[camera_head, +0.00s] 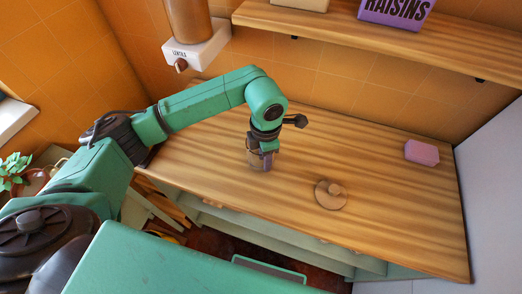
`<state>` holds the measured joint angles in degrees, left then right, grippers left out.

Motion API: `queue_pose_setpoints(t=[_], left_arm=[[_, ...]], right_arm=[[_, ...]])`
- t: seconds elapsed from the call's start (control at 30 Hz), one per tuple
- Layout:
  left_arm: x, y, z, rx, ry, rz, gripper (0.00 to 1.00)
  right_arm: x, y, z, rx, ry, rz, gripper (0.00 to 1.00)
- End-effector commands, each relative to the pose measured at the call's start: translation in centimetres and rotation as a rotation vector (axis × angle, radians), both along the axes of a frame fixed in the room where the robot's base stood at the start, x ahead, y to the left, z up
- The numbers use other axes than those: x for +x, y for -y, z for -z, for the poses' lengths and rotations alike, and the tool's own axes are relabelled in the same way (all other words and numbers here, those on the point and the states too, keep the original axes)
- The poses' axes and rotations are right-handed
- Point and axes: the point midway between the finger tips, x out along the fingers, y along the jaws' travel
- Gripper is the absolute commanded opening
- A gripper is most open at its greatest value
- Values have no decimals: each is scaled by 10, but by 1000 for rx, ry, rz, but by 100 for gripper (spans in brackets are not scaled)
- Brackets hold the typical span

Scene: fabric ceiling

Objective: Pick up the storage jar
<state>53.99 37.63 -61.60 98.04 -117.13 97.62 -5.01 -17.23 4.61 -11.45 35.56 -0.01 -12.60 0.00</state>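A small brownish, glass-like jar (258,164) stands upright on the wooden counter (215,150), left of its middle. My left gripper (265,151) points down right at the jar and covers its upper part. The fingers overlap the jar in the picture, and I cannot tell whether they are closed on it or only around it. A round wooden lid with a knob (331,194) lies on the counter to the right, apart from the jar. My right gripper is not in view.
A pink block (421,152) lies at the counter's right end. A shelf (390,48) above the back holds a purple raisins box (393,10). A lentils dispenser (195,48) hangs on the tiled wall. The counter between lid and pink block is clear. A plant (15,172) stands at left.

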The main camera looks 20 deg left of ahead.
Motion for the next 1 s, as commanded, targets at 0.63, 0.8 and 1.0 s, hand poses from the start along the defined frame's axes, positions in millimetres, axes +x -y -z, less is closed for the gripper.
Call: queue_pose_setpoints(t=[0.63, 0.8, 1.0], left_arm=[[0, 0, -1, -1, 1, 0, 0], [0, 0, -1, -1, 1, 0, 0], [0, 0, -1, -1, 1, 0, 0]], right_arm=[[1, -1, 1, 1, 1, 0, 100], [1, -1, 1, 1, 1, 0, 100], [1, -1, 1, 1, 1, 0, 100]])
